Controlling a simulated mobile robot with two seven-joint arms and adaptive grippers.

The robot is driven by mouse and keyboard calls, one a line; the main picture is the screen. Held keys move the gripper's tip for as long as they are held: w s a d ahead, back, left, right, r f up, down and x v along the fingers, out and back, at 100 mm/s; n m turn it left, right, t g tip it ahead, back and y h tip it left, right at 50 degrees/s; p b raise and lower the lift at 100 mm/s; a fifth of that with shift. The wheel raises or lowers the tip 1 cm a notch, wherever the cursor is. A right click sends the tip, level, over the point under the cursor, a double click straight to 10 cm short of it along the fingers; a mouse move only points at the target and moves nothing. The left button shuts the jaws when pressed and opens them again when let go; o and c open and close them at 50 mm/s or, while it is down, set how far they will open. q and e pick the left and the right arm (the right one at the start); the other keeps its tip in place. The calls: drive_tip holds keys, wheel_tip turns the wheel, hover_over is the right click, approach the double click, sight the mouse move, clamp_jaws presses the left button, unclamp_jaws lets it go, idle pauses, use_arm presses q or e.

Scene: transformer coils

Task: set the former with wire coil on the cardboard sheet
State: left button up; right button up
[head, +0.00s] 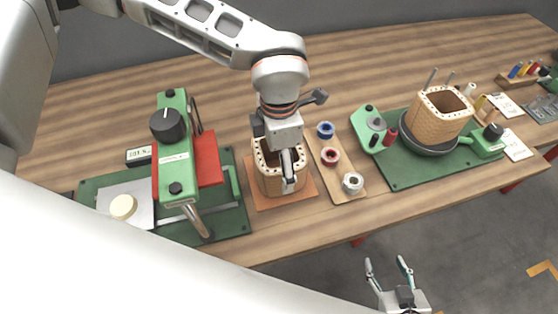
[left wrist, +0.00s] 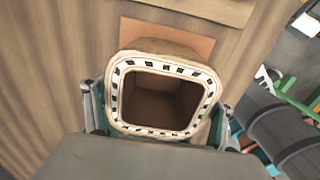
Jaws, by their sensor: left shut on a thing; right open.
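The former with wire coil (head: 270,184), a tan, square-mouthed hollow body with a pale rim, stands upright over the orange-brown cardboard sheet (head: 308,190). My left gripper (head: 274,158) is shut on it from above, a finger on either side. In the left wrist view the former's open mouth (left wrist: 123,98) faces the camera, and part of the cardboard sheet (left wrist: 165,34) shows beyond it. I cannot tell whether its base touches the sheet or is slightly above it. My right gripper (head: 390,275) is open and empty, over the floor in front of the table.
A green press-like machine (head: 175,150) stands close left of the sheet. A wooden board (head: 330,182) with blue, red and white tape rolls lies close on the right. Farther right, another wound former (head: 437,118) sits on a green-based machine. The table behind is clear.

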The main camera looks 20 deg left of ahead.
use_arm(q)
drive_tip(key=shift+f, duration=0.15)
drive_tip(key=shift+f, duration=0.2)
drive_tip(key=o, duration=1.6)
wheel_tip(320, 180, up, 12)
drive_tip(key=shift+r, duration=0.2)
drive_tip(key=shift+s+d, duration=0.1)
